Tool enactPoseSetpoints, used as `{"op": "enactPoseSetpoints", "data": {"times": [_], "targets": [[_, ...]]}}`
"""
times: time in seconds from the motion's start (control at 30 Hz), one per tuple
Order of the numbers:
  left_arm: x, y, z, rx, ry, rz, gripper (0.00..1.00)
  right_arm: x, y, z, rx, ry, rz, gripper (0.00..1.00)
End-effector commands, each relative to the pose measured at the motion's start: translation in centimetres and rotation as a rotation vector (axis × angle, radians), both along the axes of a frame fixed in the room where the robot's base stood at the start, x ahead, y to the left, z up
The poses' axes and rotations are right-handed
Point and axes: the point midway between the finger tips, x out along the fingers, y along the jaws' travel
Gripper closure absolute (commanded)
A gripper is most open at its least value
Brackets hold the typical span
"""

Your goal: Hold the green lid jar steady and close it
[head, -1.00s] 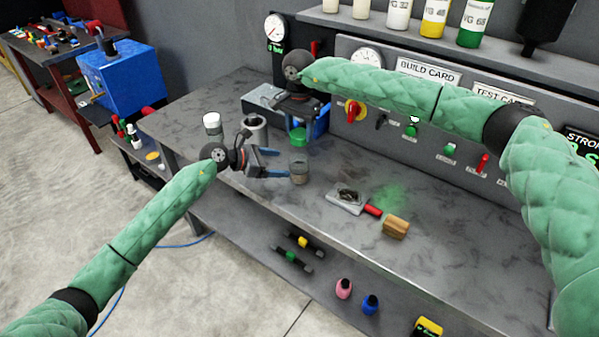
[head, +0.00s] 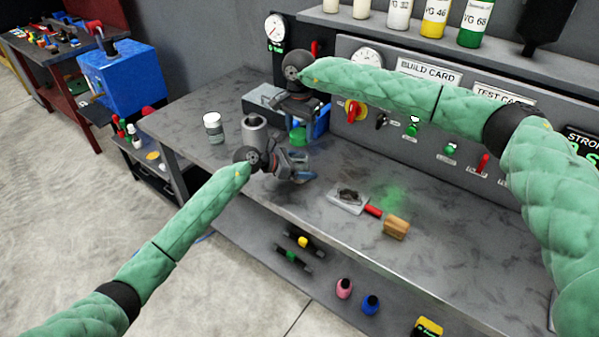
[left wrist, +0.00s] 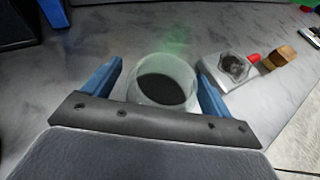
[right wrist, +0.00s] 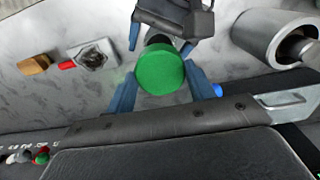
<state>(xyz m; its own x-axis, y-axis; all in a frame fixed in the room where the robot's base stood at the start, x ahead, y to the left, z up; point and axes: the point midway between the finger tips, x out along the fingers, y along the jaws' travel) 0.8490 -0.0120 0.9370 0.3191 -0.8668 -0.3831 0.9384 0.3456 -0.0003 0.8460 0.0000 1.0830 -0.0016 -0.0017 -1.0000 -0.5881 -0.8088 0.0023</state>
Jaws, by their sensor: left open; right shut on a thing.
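The green lid (right wrist: 160,70) is between the fingers of my right gripper (right wrist: 163,90), which is shut on it. In the head view the green lid (head: 298,135) hangs below my right gripper (head: 298,122), above the bench. The open clear jar (left wrist: 163,82), with dark contents, stands between the two blue fingers of my left gripper (left wrist: 160,90). That gripper is open, with a finger on each side of the jar. In the head view my left gripper (head: 303,170) hides most of the jar. In the right wrist view part of the left gripper shows just beyond the lid.
A white-capped jar (head: 213,128) and a metal cylinder (head: 254,132) stand left of my left gripper. A small tray with a dark part (head: 348,198), a red handle (head: 373,211) and a wooden block (head: 396,228) lie to the right. The control panel (head: 430,120) backs the bench.

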Motion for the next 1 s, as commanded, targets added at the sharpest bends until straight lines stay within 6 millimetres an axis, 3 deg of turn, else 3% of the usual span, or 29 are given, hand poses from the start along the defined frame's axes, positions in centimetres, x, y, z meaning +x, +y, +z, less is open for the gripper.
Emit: {"op": "enactPoseSetpoints", "data": {"times": [0.1, 0.43, 0.57, 1.0], "targets": [[0.0, 0.0, 0.0, 0.0, 0.0, 0.0, 0.2, 0.0, 0.0, 0.0, 0.0, 0.0, 0.0, 0.67], [0.0, 0.0, 0.0, 0.0, 0.0, 0.0, 0.82, 0.0, 0.0, 0.0, 0.0, 0.0, 0.0, 0.67], [0.0, 0.0, 0.0, 0.0, 0.0, 0.0, 0.83, 0.0, 0.0, -0.3, -0.001, 0.001, 0.0, 0.67], [0.0, 0.0, 0.0, 0.0, 0.0, 0.0, 0.83, -0.1, 0.1, -4.8, 0.001, -0.002, 0.001, 0.67]]}}
